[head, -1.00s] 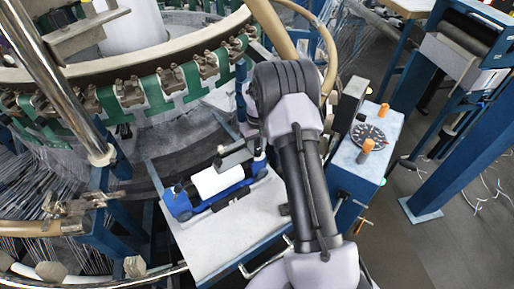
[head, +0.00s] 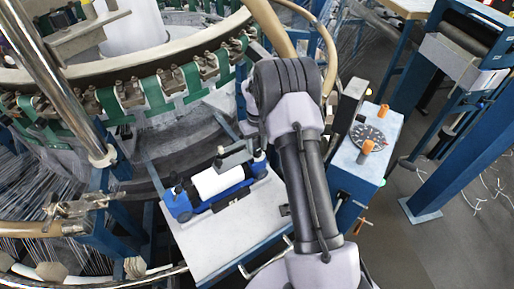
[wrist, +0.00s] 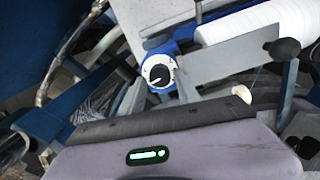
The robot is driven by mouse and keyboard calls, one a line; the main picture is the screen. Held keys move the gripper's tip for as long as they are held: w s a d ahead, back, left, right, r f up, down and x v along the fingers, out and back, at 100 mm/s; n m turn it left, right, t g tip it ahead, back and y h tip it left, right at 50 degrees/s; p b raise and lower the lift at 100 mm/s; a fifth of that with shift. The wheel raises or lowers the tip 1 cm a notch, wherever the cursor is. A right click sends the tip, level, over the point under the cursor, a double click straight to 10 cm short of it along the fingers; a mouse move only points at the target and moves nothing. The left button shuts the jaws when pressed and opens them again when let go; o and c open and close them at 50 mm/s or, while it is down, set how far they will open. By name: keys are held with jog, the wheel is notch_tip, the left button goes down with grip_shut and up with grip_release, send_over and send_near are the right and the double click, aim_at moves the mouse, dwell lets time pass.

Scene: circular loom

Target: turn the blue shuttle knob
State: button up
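The blue shuttle (head: 210,203) lies on a pale platform beside the loom, with a white roll (head: 217,182) along it and a grey bracket over it. In the wrist view its knob (wrist: 158,73) shows as a white dial with a black pointer piece in a blue ring, just above the picture's centre. The white roll (wrist: 245,22) is at upper right there. My gripper (wrist: 160,150) shows its grey body and green light along the bottom of the wrist view, below the knob and apart from it in the picture.
The pale platform (head: 225,245) has bare room in front of the shuttle. A blue control box (head: 345,180) with orange knobs and a round dial (head: 369,137) stands right of my arm. The loom's curved ring (head: 160,68) borders the left and back. A blue post (head: 465,150) stands at right.

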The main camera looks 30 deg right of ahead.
aim_at(257, 151)
notch_tip(257, 151, up, 11)
jog(key=p, duration=0.2)
jog(key=shift+f+p, duration=0.15)
jog(key=shift+p, duration=0.2)
